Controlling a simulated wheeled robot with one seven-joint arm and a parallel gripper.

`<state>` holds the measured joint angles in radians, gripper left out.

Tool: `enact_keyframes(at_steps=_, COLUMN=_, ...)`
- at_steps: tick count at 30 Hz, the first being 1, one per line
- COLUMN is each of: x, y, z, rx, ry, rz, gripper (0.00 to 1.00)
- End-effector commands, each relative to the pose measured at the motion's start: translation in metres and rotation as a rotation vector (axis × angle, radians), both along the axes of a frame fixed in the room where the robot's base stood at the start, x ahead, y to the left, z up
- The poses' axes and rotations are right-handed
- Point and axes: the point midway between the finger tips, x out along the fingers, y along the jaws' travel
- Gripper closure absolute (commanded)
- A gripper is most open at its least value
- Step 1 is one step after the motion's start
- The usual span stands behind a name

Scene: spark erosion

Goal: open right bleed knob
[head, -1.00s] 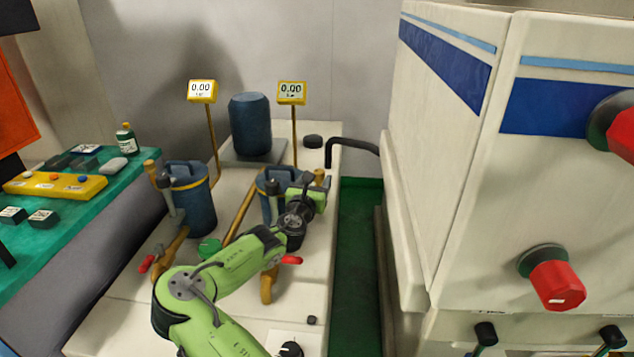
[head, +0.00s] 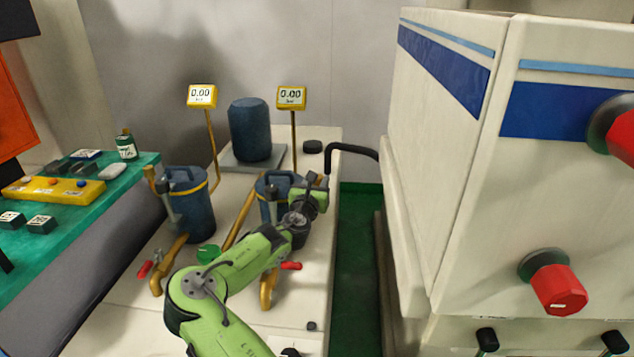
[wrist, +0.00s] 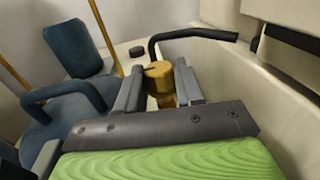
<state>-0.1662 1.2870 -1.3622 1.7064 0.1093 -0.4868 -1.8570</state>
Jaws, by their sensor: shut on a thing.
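The right bleed knob (wrist: 158,74) is a brass cap with a dark mark on top, at the upper middle of the wrist view. My gripper (wrist: 160,88) has one grey finger on each side of it and is shut on it. In the head view my gripper (head: 314,182) is at the right side of the right blue canister (head: 268,186), and largely hides the knob. The canister's handle (wrist: 68,100) shows at the left in the wrist view.
The left blue canister (head: 190,205) stands to the left. Yellow gauges (head: 202,96) and (head: 291,97) both read 0.00. A blue cylinder (head: 250,130) stands behind. A black bent pipe (head: 352,149) and the large white machine (head: 440,180) are close on the right.

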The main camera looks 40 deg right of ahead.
Motion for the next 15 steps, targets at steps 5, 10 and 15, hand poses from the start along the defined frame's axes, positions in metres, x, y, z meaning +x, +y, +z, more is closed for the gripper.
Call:
enact_keyframes(at_steps=5, x=-0.0024, y=-0.0016, z=0.0029, rx=0.003, ry=0.002, rz=0.060, gripper=0.94)
enact_keyframes(at_steps=10, x=-0.0047, y=-0.0032, z=0.0044, rx=0.006, ry=0.004, rz=0.173, gripper=0.94)
enact_keyframes(at_steps=15, x=-0.0068, y=-0.0055, z=0.0049, rx=0.006, ry=0.005, rz=0.317, gripper=0.94)
